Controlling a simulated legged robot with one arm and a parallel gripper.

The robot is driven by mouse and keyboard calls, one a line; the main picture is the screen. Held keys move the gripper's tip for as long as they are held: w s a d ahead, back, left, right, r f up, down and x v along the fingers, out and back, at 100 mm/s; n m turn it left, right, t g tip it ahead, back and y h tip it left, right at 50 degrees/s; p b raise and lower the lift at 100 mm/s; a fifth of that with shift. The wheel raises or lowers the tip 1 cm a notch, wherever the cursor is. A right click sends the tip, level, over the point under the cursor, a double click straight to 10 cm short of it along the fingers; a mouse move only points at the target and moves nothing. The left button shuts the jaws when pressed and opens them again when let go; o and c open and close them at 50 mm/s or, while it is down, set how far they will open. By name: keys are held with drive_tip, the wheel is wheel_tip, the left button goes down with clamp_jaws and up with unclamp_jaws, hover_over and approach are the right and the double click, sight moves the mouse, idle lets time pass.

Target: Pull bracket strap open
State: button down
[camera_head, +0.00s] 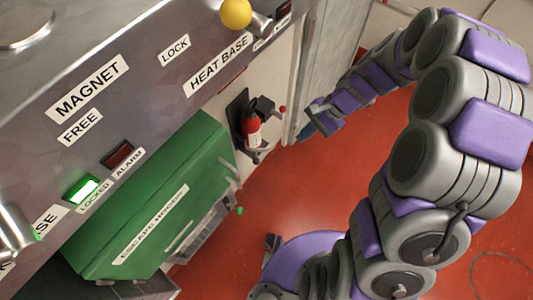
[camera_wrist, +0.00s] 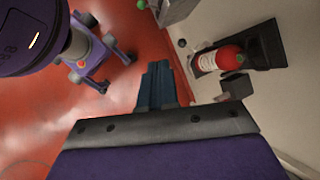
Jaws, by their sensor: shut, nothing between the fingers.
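A small red fire extinguisher with a white label (camera_head: 252,132) hangs in a black wall bracket (camera_head: 237,108). In the wrist view the extinguisher (camera_wrist: 228,56) lies across the upper right, against its black backing plate (camera_wrist: 262,45). A dark block, perhaps part of the bracket strap (camera_wrist: 237,86), sits beside the extinguisher; I cannot tell whether the strap is closed. My gripper (camera_head: 304,132) is right of the extinguisher and apart from it. Its blue fingers (camera_wrist: 160,84) are together and empty, left of the extinguisher in the wrist view.
A green escape hoods box (camera_head: 150,200) is left of the extinguisher, below a grey panel (camera_head: 130,85) with labels, lamps and a yellow knob (camera_head: 236,13). A grey upright edge (camera_head: 300,75) stands between extinguisher and arm. The red floor (camera_head: 320,185) is mostly clear.

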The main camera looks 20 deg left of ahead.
drive_tip(key=w+a+f+m+y+p, duration=0.1)
drive_tip(key=w+f+m, duration=0.2)
drive_tip(key=f, duration=0.6)
drive_tip(key=w+a+f+m+p, duration=0.1)
drive_tip(key=w+a+f+m, duration=0.15)
drive_tip(key=f, duration=0.65)
drive_tip(key=a+r+b+x, duration=0.1)
drive_tip(key=a+b+x, duration=0.1)
drive_tip(key=x, duration=0.9)
drive_tip(key=shift+m, duration=0.45)
drive_tip(key=shift+s+a, duration=0.15)
